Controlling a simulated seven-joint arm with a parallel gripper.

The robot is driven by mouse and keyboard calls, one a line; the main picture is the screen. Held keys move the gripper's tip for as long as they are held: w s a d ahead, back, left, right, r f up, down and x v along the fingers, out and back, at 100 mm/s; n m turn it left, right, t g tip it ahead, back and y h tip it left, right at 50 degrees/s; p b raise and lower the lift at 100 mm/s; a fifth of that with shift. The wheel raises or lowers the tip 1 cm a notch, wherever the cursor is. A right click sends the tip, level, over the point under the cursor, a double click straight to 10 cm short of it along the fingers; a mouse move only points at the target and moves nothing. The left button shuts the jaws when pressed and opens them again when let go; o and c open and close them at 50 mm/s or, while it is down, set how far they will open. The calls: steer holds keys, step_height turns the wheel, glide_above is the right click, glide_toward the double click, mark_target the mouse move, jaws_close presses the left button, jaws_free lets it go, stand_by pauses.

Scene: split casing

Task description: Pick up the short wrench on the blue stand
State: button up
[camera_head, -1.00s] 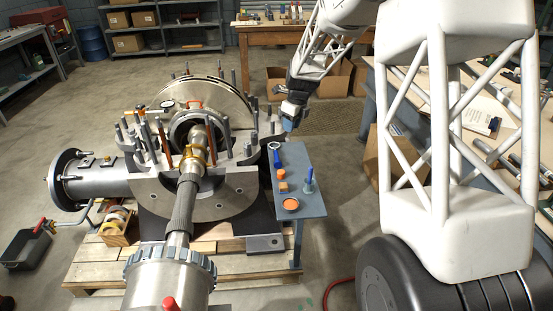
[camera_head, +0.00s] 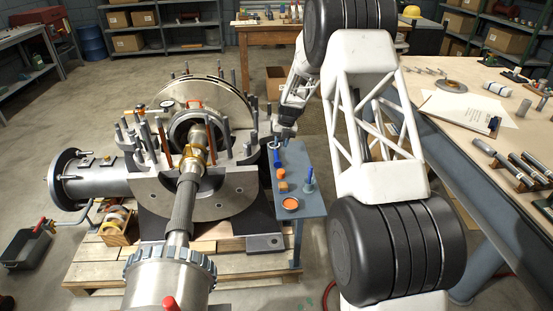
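The blue stand (camera_head: 313,206) is a small blue-grey table just right of the split casing. A short blue tool, which looks like the short wrench (camera_head: 277,158), lies near its far left edge. My gripper (camera_head: 282,139) is over the far end of the stand, at or just above the wrench's far end, and covers that end. The fingers are small and dark here. I cannot tell whether they touch the wrench, or whether they are open or shut.
On the stand are orange blocks (camera_head: 281,187), an orange round dish (camera_head: 291,204) and an upright blue-handled tool (camera_head: 309,178). The casing (camera_head: 210,190) with upright studs stands close at left. A cluttered workbench (camera_head: 468,110) is at right.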

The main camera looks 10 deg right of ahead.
mark_target(277, 156)
steer(key=shift+f, duration=0.25)
steer(key=shift+a+f, duration=0.15)
steer(key=shift+f, duration=0.45)
steer(key=shift+a+f, duration=0.15)
steer(key=shift+f, duration=0.4)
steer(key=shift+f, duration=0.1)
steer(key=shift+w+a+f, duration=0.1)
steer(key=shift+a+f, duration=0.1)
steer(key=shift+f, duration=0.6)
steer(key=shift+a+f, duration=0.2)
steer(key=shift+f, duration=0.65)
steer(key=shift+w+a+f, duration=0.1)
steer(key=shift+a+f, duration=0.1)
steer(key=shift+f, duration=0.6)
jaws_close()
